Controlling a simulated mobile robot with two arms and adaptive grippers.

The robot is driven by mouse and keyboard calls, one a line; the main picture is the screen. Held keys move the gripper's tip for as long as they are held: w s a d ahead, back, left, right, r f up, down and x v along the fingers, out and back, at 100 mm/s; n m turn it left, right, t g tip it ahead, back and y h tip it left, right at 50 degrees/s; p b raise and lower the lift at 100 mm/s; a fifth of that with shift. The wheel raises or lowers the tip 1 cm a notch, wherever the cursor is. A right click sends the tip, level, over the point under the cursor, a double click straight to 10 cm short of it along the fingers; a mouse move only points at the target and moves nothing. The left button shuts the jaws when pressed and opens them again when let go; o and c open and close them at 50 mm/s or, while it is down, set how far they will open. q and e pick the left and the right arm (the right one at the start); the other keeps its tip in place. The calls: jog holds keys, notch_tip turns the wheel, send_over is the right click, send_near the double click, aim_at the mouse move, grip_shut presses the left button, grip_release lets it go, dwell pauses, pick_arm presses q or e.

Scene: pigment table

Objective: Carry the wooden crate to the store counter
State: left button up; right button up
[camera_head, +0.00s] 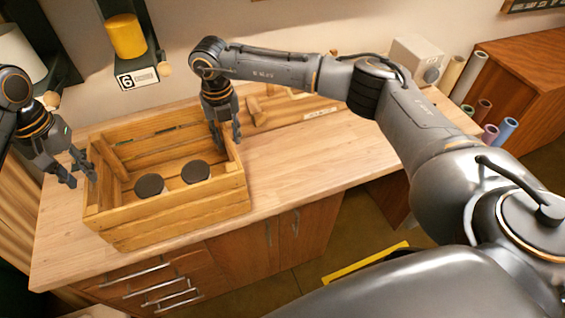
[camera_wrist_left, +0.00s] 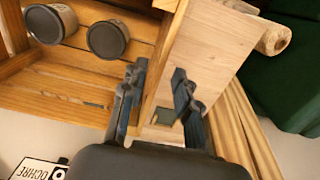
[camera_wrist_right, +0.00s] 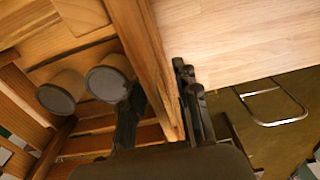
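The wooden crate (camera_head: 180,217) of slatted light wood stands on the wooden worktop (camera_head: 320,160). Two round cans with dark tops (camera_head: 149,186) (camera_head: 195,171) stand inside it. My left gripper (camera_head: 82,170) is at the crate's left end wall. In the left wrist view its open fingers (camera_wrist_left: 158,85) straddle that wall, one inside and one outside, with a gap on the outer side. My right gripper (camera_head: 226,140) is at the right end wall. In the right wrist view its fingers (camera_wrist_right: 160,85) are apart on either side of that wall; firm contact is not clear.
A wooden rack (camera_head: 285,112) lies behind the crate. A grey-white box (camera_head: 415,58) and several coloured rolls (camera_head: 498,133) are at the right. A yellow container (camera_head: 126,36) is on the wall above. The worktop right of the crate is clear. A yellow strip (camera_head: 365,263) marks the floor.

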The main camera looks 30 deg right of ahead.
pick_arm(q)
notch_tip(320, 180, up, 4)
jog(key=shift+r, duration=0.2)
pick_arm(e)
notch_tip(320, 180, up, 12)
dwell(0.4)
dwell(0.4)
